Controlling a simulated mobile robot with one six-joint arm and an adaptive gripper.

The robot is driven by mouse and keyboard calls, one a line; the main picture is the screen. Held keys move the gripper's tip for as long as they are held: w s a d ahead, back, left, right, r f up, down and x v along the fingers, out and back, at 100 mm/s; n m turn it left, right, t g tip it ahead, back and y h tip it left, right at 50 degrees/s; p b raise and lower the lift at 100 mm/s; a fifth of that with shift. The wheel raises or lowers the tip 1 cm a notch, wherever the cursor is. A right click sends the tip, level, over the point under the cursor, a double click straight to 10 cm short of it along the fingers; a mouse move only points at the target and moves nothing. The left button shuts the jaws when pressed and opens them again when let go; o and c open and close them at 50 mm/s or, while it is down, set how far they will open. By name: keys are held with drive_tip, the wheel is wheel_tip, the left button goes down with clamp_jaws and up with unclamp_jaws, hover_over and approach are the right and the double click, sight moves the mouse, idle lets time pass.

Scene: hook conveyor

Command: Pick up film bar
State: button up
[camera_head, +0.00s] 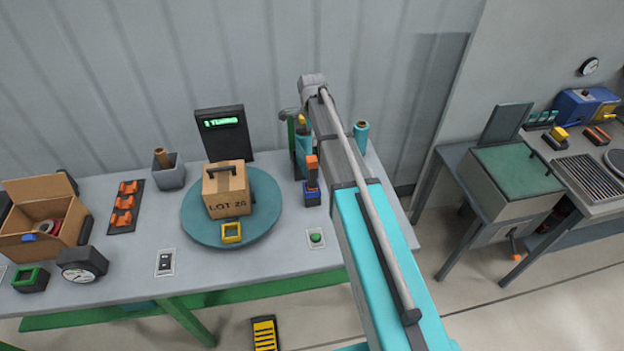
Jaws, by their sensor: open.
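A teal roll with a yellow top (304,142) stands upright at the back right of the workbench, beside a green post (292,132). It looks like the film bar, but I cannot be sure. My arm crosses just to the right of it and hides part of that area. A second teal roll (361,136) stands to the right of my arm at the back of the bench. My gripper cannot be made out; only my arm shows, reaching up from the bottom right toward the back of the bench.
A cardboard box (226,196) sits on the round teal turntable (265,218), with a yellow square frame (231,232) at its front. An orange and blue tool (312,185) stands beside my arm. A lit screen (223,133) stands behind. An open carton (38,236) is at left.

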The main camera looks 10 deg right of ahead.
sight(312, 159)
drive_tip(key=shift+f+b, duration=3.1)
drive_tip(key=shift+f, duration=0.3)
drive_tip(key=shift+f+b, duration=2.6)
clamp_jaws()
drive_tip(key=shift+r, duration=0.2)
